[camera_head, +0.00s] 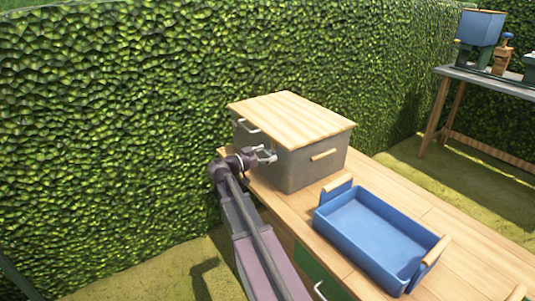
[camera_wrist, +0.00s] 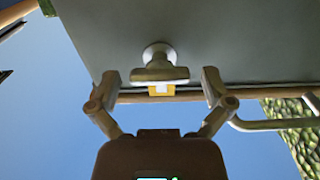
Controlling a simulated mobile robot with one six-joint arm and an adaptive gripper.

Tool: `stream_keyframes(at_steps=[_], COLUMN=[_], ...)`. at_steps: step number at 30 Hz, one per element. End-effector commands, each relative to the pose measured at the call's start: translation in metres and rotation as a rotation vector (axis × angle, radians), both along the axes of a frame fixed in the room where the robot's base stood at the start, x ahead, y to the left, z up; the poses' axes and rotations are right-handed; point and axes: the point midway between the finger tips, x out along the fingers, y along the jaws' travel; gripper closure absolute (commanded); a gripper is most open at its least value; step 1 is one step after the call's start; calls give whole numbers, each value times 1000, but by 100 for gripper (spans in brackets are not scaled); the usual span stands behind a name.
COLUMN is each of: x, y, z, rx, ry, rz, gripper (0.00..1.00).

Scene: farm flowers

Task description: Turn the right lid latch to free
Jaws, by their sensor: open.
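A grey box (camera_head: 300,172) with a light wooden lid (camera_head: 290,114) stands on the wooden table. In the wrist view a grey T-shaped latch (camera_wrist: 160,72) with a round base sits on the grey box wall (camera_wrist: 240,45). A small yellow patch (camera_wrist: 162,89) shows just past its crossbar. My gripper (camera_wrist: 160,82) is open, one finger on each side of the crossbar, with gaps between them. In the head view my gripper (camera_head: 264,156) is at the near left face of the box, and I cannot make out the latch there.
A metal handle (camera_head: 249,126) is on the box's left side; a metal bar (camera_wrist: 262,125) shows right of my fingers in the wrist view. A blue tray (camera_head: 375,230) stands on the table (camera_head: 455,262) in front. A hedge (camera_head: 110,120) rises close behind.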

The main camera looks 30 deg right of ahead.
Motion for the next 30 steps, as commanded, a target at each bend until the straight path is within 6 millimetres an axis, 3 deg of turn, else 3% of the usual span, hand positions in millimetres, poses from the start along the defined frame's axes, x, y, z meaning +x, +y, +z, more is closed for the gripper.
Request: stream_keyframes(at_steps=[3,9,11,22,30], x=[0,0,0,0,1], y=[0,0,0,0,0], z=[0,0,0,0,0], rx=[0,0,0,-1,-5], ry=[0,0,0,26,143], rz=[0,0,0,0,0], gripper=[3,62,77,77,77])
